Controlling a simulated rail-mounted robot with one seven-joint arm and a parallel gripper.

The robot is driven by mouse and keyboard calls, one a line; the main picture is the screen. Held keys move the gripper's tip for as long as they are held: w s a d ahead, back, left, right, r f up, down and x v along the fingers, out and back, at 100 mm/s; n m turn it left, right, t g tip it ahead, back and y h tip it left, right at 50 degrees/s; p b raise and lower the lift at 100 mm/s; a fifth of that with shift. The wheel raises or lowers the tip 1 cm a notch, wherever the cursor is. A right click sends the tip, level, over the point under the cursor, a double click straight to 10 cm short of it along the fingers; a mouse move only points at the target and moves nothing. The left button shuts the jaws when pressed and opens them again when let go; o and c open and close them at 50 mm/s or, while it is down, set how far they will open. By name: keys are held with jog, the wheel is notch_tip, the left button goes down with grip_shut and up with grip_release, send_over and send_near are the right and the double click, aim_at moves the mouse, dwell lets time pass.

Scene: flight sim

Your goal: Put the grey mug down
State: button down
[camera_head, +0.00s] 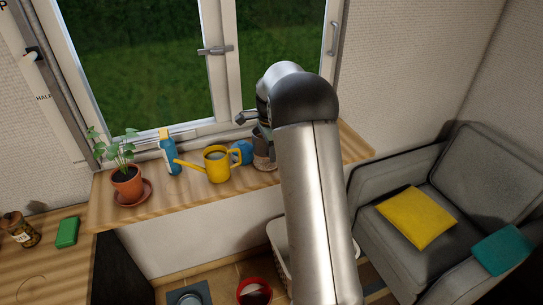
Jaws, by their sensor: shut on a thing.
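The grey mug (264,160) is at the wooden windowsill shelf (190,192), right of the blue mug (243,152). My arm hides its right part. My gripper (262,133) is just above and against the grey mug, shut on it. The fingertips are small and partly hidden by my arm. I cannot tell whether the mug's base touches the shelf.
On the shelf stand a yellow watering can (217,168), a blue spray bottle (170,155) and a potted plant (126,180). The window (150,60) is close behind. A grey armchair (385,235) stands at right. The shelf's front strip is clear.

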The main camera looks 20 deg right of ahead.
jog(key=shift+w+d+f, duration=0.1)
jog(key=shift+d+f, duration=0.05)
jog(key=shift+d, duration=0.05)
jog(key=shift+w+d+f+p, duration=0.1)
jog(key=shift+f+p, duration=0.1)
jog(key=shift+f, duration=0.7)
jog(key=shift+d+f+p, duration=0.1)
jog(key=shift+f+p, duration=0.05)
jog(key=shift+f, duration=0.75)
jog(key=c, duration=0.8)
grip_release()
jog(key=shift+f, duration=0.15)
